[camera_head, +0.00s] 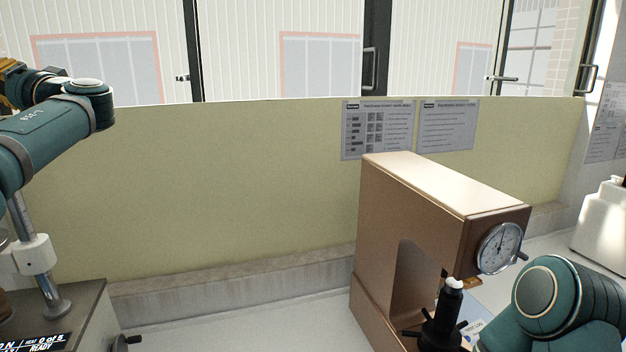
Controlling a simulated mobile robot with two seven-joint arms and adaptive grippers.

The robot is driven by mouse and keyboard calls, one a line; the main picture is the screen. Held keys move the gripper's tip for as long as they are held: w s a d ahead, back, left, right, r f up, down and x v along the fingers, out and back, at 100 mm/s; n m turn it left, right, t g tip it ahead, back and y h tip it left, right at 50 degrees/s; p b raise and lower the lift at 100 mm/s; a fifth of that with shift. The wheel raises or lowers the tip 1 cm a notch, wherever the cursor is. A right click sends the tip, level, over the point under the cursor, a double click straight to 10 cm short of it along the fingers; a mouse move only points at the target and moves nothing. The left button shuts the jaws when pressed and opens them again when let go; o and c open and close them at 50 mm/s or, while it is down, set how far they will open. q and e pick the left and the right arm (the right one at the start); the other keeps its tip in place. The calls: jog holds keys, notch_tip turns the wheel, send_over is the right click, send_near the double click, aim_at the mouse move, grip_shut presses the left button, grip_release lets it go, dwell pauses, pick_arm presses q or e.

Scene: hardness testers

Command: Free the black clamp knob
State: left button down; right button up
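A small black knob (124,342) with a short lever shows at the lower left, beside the grey bench unit (70,310); the bottom of the picture partly cuts it off. I cannot tell for certain that it is the clamp knob. A brown hardness tester (385,225) with a round dial (499,248) stands right of centre. Its black spindle with spoke handles (441,322) and a pale top stands below the head. My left arm is at the upper left and my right arm at the lower right, close to the tester. Neither gripper's fingertips show.
A yellowish panel (230,190) with two notices closes off the back. The counter between the units is clear.

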pick_arm(q)
jog(key=shift+w+f, duration=0.1)
jog(key=shift+f, duration=0.05)
jog(key=shift+w+f+b, duration=0.3)
jog(key=shift+f+b, duration=0.25)
jog(key=shift+b, duration=0.2)
jog(key=shift+f, duration=0.1)
jog(key=shift+w+a+f, duration=0.1)
jog(key=shift+w+f, duration=0.1)
jog(key=shift+w+f, duration=0.1)
dwell(0.4)
jog(key=shift+b, duration=0.35)
